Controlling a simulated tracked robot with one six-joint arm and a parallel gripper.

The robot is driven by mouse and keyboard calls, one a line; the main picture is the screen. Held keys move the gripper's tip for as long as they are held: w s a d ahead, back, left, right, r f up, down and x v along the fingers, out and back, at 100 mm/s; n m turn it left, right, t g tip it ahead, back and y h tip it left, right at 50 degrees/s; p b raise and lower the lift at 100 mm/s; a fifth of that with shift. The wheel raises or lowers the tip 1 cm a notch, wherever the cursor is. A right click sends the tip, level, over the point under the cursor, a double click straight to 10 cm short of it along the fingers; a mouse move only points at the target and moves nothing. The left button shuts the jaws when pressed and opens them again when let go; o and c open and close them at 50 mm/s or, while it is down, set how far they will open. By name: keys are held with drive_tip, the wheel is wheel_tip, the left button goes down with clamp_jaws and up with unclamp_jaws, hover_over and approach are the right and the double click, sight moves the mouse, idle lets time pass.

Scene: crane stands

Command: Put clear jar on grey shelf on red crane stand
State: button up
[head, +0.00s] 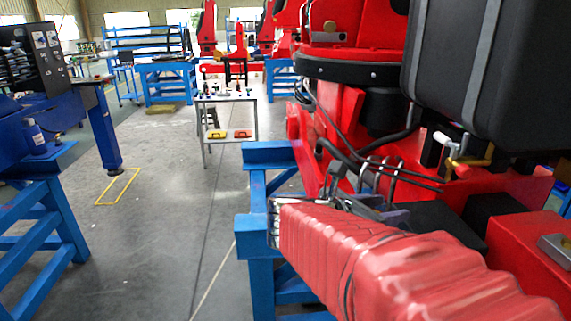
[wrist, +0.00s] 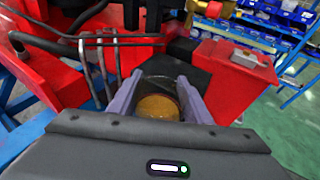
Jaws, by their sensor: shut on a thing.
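My gripper (wrist: 158,100) is shut on the clear jar (wrist: 158,107), which sits between its two grey fingers in the wrist view. The jar has clear, dark-looking walls and an amber round part facing the camera. In the head view my gripper (head: 378,208) is beside the red crane stand (head: 350,150), and the jar cannot be made out there. A dark flat surface (wrist: 190,60) on the red stand lies just beyond the jar. I cannot tell whether it is the grey shelf, or whether the jar touches it.
Black hoses and bent metal rods (head: 385,178) stand close beside my gripper. A red box with a grey plate (wrist: 240,65) is to the right. A blue frame (head: 262,225) is under the stand. Open floor (head: 170,220) lies to the left.

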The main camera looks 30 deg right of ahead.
drive_tip(key=w+a+f+n+t+y, duration=0.1)
drive_tip(key=w+a+f+n+t, duration=0.25)
drive_tip(key=w, duration=0.35)
drive_tip(key=w+a+f+n+t+y, duration=0.1)
drive_tip(key=w+a+f+n+t, duration=0.15)
drive_tip(key=w+a, duration=0.35)
drive_tip(key=w+a+f+n+t+y, duration=0.1)
drive_tip(key=w+a+f+n+t, duration=0.2)
drive_tip(key=w, duration=0.5)
drive_tip(key=w+a+f+n+t+y, duration=0.2)
drive_tip(key=a+f, duration=0.4)
drive_tip(key=a, duration=0.4)
drive_tip(key=w+a+f+n+t+y, duration=0.3)
drive_tip(key=w+a+f+y, duration=0.1)
drive_tip(key=a, duration=0.6)
wheel_tip(320, 180, down, 3)
drive_tip(key=shift+r+n+y, duration=0.2)
drive_tip(key=shift+n+y, duration=0.1)
drive_tip(key=shift+y, duration=0.4)
drive_tip(key=shift+w, duration=0.1)
